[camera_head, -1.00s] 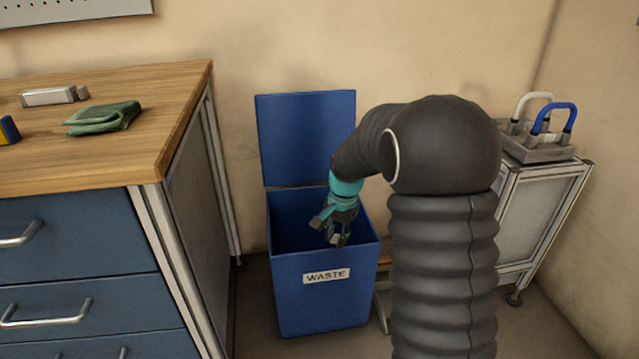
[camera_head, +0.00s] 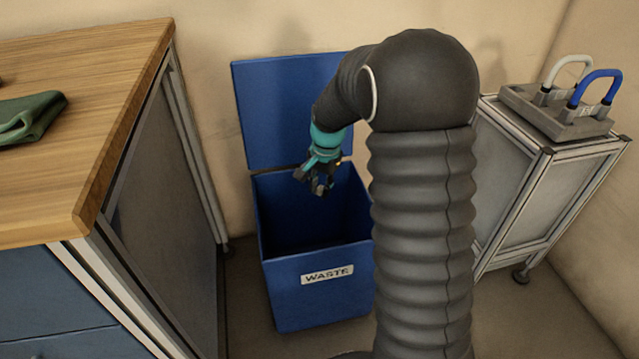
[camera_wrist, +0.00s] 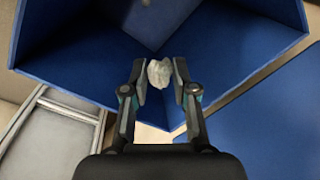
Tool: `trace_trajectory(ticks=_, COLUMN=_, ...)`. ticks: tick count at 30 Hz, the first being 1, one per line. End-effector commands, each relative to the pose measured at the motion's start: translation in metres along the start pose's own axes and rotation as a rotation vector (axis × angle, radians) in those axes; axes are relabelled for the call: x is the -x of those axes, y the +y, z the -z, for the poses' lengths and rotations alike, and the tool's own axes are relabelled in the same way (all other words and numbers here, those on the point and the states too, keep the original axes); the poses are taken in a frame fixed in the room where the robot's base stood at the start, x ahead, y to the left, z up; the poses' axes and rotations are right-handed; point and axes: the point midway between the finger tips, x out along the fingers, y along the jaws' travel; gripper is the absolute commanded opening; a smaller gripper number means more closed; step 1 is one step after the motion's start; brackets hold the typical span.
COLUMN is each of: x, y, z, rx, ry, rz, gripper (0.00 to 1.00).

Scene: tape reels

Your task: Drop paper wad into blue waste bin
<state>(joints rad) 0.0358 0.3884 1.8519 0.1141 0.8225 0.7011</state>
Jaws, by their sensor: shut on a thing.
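A crumpled whitish paper wad (camera_wrist: 159,73) sits between my fingertips in the wrist view. My gripper (camera_wrist: 160,82) is shut on it. The blue waste bin (camera_head: 318,305), marked WASTE, stands on the floor with its lid (camera_head: 285,110) raised against the wall. In the head view, my gripper (camera_head: 314,184) points down at the back part of the bin's opening; the wad cannot be made out there. The wrist view shows the bin's blue inner walls (camera_wrist: 75,45) beyond the wad.
A wooden-topped bench (camera_head: 80,110) with a green cloth (camera_head: 30,115) stands at the left. A grey metal cart (camera_head: 515,200) at the right carries a holder with a blue and a pale looped handle (camera_head: 597,88). Floor shows between bench and bin.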

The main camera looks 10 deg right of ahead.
Motion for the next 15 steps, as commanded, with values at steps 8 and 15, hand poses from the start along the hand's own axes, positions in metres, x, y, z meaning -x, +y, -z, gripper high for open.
trace_trajectory(ticks=8, x=-0.034, y=0.004, z=0.000, rx=0.000, ry=0.000, rz=0.000, gripper=0.17)
trace_trajectory(ticks=15, x=-0.040, y=0.005, z=0.000, rx=0.000, ry=0.000, rz=0.000, gripper=0.17)
